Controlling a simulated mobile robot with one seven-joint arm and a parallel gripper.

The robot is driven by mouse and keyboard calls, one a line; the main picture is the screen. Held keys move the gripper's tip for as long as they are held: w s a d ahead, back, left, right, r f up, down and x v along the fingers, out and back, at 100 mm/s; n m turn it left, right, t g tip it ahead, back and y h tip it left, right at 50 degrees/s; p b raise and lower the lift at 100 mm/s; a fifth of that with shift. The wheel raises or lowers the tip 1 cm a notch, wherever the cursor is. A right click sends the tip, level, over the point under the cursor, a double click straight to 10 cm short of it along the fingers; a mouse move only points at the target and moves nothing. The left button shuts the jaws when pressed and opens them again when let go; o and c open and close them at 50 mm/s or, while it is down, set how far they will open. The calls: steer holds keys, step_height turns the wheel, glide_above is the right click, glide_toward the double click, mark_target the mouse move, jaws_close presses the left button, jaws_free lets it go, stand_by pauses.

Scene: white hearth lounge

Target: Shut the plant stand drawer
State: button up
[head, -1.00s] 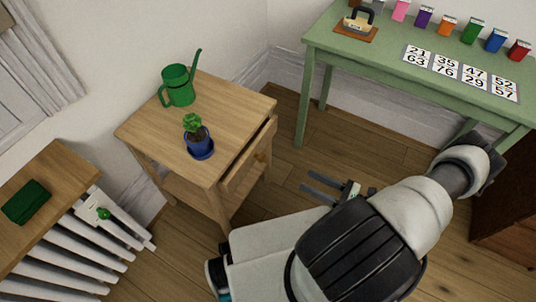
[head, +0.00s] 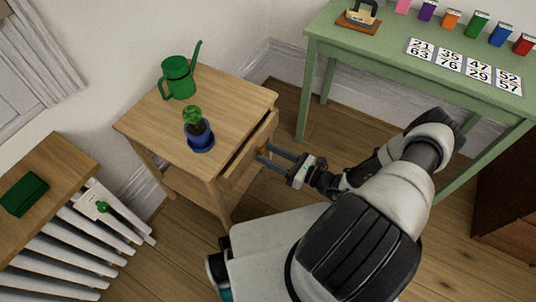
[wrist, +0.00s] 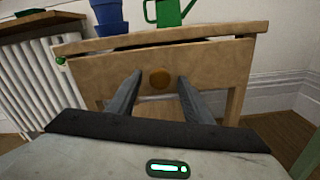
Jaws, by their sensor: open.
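The wooden plant stand (head: 215,92) stands against the wall in the head view. Its drawer (head: 247,150) sticks out a little from the front, with a dark gap along its top edge. My gripper (head: 269,154) is open and reaches toward the drawer front. I cannot tell whether the fingertips touch the drawer.
A green watering can (head: 178,78) and a potted plant in a blue pot (head: 199,138) stand on top of the stand. A green table (head: 375,62) with number cards and small boxes is at right. A white radiator (head: 75,245) with a wooden shelf is at left.

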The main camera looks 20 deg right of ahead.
mark_target(257, 147)
steer(key=shift+w+a, duration=0.2)
steer(key=shift+a, duration=0.05)
jaws_close()
steer(key=shift+x, duration=2.25)
jaws_free()
steer(key=p+v, duration=0.1)
steer(key=v, duration=1.6)
steer(key=shift+s+d, duration=0.15)
